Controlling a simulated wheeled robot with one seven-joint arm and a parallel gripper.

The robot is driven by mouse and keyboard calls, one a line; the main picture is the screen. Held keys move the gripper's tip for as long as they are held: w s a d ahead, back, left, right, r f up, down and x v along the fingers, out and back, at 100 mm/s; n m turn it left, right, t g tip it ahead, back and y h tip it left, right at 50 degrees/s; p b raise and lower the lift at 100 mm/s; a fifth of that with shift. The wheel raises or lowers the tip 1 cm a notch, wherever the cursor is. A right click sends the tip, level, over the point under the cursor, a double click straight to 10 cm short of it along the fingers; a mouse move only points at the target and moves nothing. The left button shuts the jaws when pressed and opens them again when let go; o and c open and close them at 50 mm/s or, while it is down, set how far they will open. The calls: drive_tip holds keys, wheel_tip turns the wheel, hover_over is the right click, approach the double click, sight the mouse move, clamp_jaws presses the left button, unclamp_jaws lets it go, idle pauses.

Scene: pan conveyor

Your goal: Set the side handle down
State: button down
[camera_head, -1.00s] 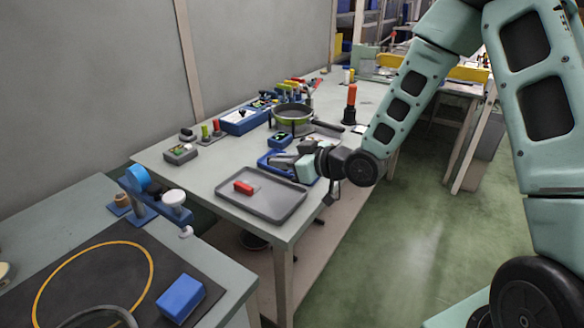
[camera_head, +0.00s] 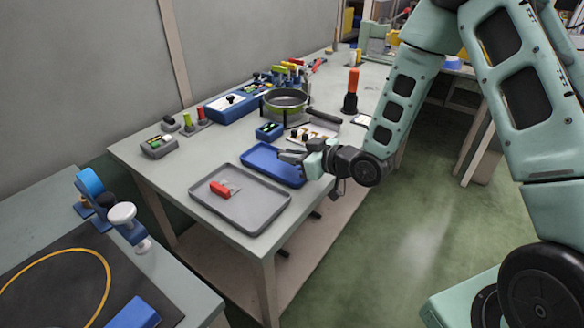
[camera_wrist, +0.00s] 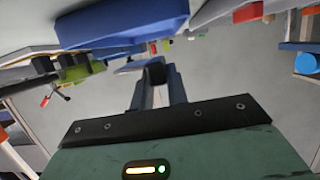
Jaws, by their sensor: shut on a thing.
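My gripper (camera_head: 286,155) is above the far right part of the blue tray (camera_head: 262,170), fingers pointing left. In the wrist view, the two fingers (camera_wrist: 158,92) are closed around a small dark piece, probably the side handle (camera_wrist: 155,70), with a pale part beside it. Most of it is hidden by the fingers, and it is too small to make out in the head view. The blue tray also shows in the wrist view (camera_wrist: 120,24). I cannot tell whether the held piece touches anything.
A grey tray (camera_head: 257,219) with a red piece on a metal plate (camera_head: 221,189) lies next to the blue tray. Behind stand a small blue box (camera_head: 269,131), a pan (camera_head: 286,102) and an orange-topped post (camera_head: 351,91). The blue tray's visible floor looks empty.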

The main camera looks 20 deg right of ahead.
sight(292, 177)
drive_tip(key=shift+f, duration=2.1)
drive_tip(key=shift+f, duration=0.25)
drive_tip(key=c, duration=1.6)
unclamp_jaws()
drive_tip(key=shift+r, duration=0.1)
drive_tip(key=shift+c, duration=0.2)
